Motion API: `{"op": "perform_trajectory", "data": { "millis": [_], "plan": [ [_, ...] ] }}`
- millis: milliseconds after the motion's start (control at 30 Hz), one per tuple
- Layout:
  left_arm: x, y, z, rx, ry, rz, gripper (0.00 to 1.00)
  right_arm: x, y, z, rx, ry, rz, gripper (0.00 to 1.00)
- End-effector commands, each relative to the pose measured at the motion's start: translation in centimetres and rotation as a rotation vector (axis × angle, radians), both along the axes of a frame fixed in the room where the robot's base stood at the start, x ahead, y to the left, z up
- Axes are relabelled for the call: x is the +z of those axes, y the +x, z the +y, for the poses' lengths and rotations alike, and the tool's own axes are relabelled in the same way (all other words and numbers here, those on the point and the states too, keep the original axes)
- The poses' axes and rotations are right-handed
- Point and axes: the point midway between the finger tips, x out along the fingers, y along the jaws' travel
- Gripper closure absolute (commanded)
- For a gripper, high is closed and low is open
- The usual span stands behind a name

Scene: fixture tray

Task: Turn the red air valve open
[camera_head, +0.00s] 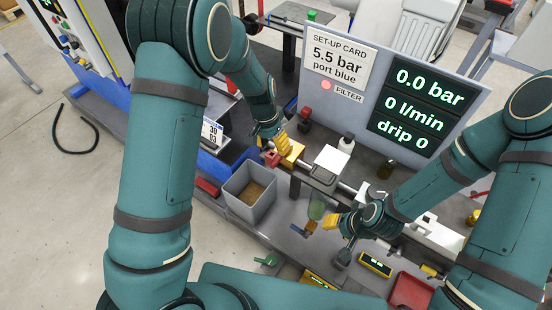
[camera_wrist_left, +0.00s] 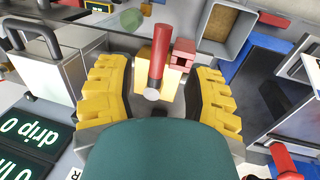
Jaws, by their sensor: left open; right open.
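The red air valve shows in the left wrist view as a red lever (camera_wrist_left: 160,50) on a yellow body, with a small red block (camera_wrist_left: 184,50) beside it. In the head view a red part of it (camera_head: 271,158) shows by my left gripper (camera_head: 284,150). In the left wrist view my left gripper (camera_wrist_left: 160,85) is open, its yellow fingers on either side of the lever with visible gaps. I cannot tell the lever's exact angle in the head view. My right gripper (camera_head: 341,231) is open, low over the bench near a translucent green cup (camera_head: 317,209).
A grey bin (camera_head: 237,203) stands left of the valve. The display (camera_head: 417,103) reads 0.0 bar, 0 l/min, drip 0. The set-up card (camera_head: 339,57) reads 5.5 bar, port blue. A white-topped block (camera_head: 330,158) and a red tray (camera_head: 411,291) sit on the bench.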

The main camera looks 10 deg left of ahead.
Motion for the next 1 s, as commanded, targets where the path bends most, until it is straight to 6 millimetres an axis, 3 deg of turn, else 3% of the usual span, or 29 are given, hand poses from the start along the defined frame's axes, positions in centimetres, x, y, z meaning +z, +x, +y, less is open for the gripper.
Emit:
{"op": "perform_trajectory", "data": {
  "millis": [100, 300, 767, 900, 933, 1000],
  "plan": [
    [-2.4, -0.2, -0.4, -0.001, 0.001, 0.003, 0.48, -0.4, -0.1, 0.0, 0.002, 0.0, 0.002, 0.53],
    [-4.8, -0.4, -0.9, 0.001, 0.0, 0.001, 0.48, -0.6, -0.2, 0.1, 0.004, 0.001, 0.005, 0.53],
    [-5.7, -0.4, -1.1, 0.0, 0.001, -0.001, 0.45, -0.7, -0.2, 0.1, 0.005, 0.001, 0.005, 0.53],
    [-5.7, -0.4, -1.0, 0.0, 0.001, -0.001, 0.94, -0.7, -0.2, 0.1, 0.005, 0.001, 0.005, 0.53],
    [-5.7, -0.4, -1.1, 0.0, 0.001, -0.001, 1.0, -0.7, -0.2, 0.1, 0.005, 0.001, 0.005, 0.53],
    [-5.7, -0.4, -1.0, 0.0, 0.001, -0.001, 1.0, -0.7, -0.2, 0.1, 0.005, 0.001, 0.004, 0.53]
  ]
}}
